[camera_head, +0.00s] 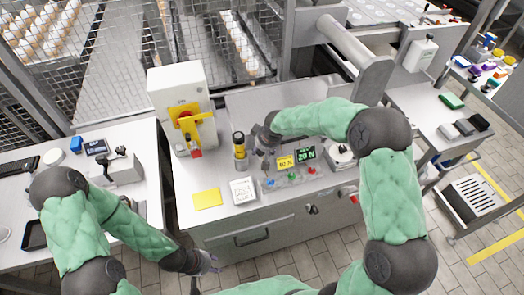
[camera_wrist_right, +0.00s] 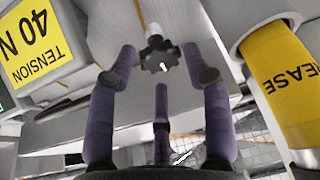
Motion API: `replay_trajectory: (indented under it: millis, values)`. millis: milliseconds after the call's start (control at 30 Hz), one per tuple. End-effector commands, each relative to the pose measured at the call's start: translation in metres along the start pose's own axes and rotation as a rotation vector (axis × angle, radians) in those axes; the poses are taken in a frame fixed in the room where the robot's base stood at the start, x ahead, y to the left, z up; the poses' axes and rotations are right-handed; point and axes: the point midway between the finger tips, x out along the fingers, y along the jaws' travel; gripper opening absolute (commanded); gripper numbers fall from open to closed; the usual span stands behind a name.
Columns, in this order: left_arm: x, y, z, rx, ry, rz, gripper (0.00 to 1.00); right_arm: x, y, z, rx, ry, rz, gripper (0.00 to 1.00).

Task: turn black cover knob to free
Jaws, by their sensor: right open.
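The black cover knob (camera_wrist_right: 160,60) shows in the right wrist view as a dark lobed knob with a pale pointer mark, on a light shaft under a grey panel. My right gripper (camera_wrist_right: 159,66) is open, with two purple-sleeved fingertips either side of the knob and the third finger below it. I see gaps between the fingers and the knob. In the head view my right gripper (camera_head: 265,148) is at the machine top beside the grease can and hides the knob. My left gripper (camera_head: 205,262) is low in front of the cabinet; its fingers are too small to judge.
A yellow grease can (camera_head: 240,155) stands close to the right gripper; the yellow tension sign (camera_head: 286,162) and green display (camera_head: 306,155) are on the other side. A white box with a red-yellow switch (camera_head: 185,117) stands at back left. A yellow pad (camera_head: 207,199) lies in front.

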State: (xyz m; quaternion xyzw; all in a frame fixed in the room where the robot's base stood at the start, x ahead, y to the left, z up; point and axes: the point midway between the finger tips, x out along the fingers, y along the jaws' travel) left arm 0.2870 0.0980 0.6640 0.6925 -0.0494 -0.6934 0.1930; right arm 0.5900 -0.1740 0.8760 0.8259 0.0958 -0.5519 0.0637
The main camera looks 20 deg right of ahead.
Motion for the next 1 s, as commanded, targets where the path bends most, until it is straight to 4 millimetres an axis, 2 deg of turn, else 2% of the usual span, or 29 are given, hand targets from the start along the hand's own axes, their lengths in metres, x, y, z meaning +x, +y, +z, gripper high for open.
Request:
replay_trajectory:
  millis: [133, 433, 467, 600, 1000]
  values:
    - [0.0029, -0.0010, -0.0002, 0.000, 0.000, 0.000, 0.40, 0.0104, 0.0001, 0.0005, 0.001, -0.001, 0.000, 0.50]
    - [0.0027, -0.0010, -0.0002, 0.000, 0.000, 0.000, 0.40, 0.0117, 0.0002, 0.0000, 0.000, 0.000, 0.000, 0.50]
    - [0.0027, -0.0010, -0.0002, 0.000, 0.000, 0.000, 0.40, 0.0117, 0.0002, 0.0000, 0.000, 0.000, 0.000, 0.47]
    - [0.0028, -0.0010, -0.0003, 0.000, 0.000, 0.000, 0.40, 0.0116, 0.0001, 0.0000, 0.000, 0.000, 0.000, 0.10]
    - [-0.0017, 0.0006, 0.0000, 0.000, 0.000, 0.000, 0.40, 0.0106, -0.0003, -0.0005, -0.012, 0.000, -0.005, 0.10]
